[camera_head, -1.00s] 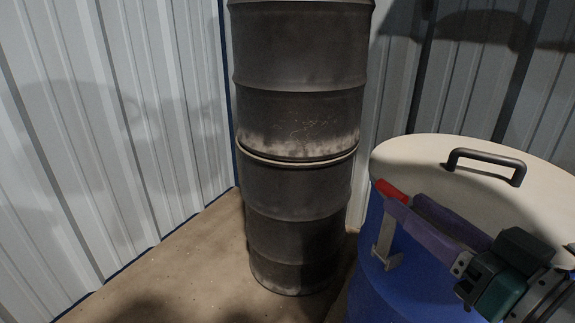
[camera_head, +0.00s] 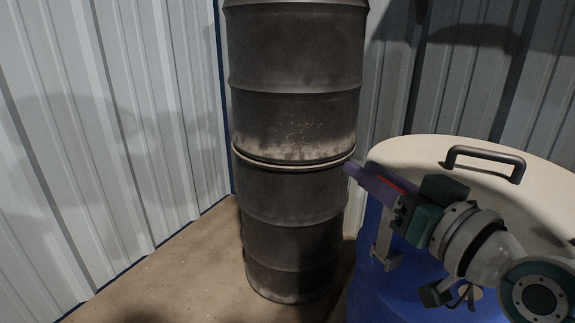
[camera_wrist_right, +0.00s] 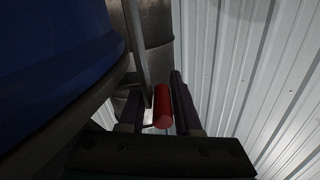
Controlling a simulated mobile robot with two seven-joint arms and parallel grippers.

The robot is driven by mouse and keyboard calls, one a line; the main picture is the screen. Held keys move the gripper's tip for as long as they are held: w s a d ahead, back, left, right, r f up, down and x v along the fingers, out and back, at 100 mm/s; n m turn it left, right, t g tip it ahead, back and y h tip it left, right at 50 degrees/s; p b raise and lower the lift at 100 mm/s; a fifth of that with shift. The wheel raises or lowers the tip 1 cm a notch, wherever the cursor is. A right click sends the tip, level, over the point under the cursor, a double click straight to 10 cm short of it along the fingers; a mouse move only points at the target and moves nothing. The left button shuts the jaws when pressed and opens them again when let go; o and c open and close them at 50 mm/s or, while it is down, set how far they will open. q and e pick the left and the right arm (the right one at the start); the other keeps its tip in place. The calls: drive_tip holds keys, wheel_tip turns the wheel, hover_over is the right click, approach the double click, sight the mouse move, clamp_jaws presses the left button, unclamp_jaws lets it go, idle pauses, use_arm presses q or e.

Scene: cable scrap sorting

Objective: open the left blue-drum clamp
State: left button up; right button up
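The blue drum (camera_head: 385,298) with its cream lid (camera_head: 425,150) stands at the right of the head view. The clamp's red handle (camera_head: 396,181) shows as a thin strip at the drum's left rim. My left gripper is out of view.
A stack of dark, sooty drums (camera_head: 293,120) stands just left of the blue drum, close to my right fingertips. A black lid handle (camera_head: 484,157) rises from the lid. Corrugated metal walls (camera_head: 90,130) close in behind. The floor (camera_head: 170,275) at the lower left is clear.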

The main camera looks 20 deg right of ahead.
clamp_jaws()
idle(1.1)
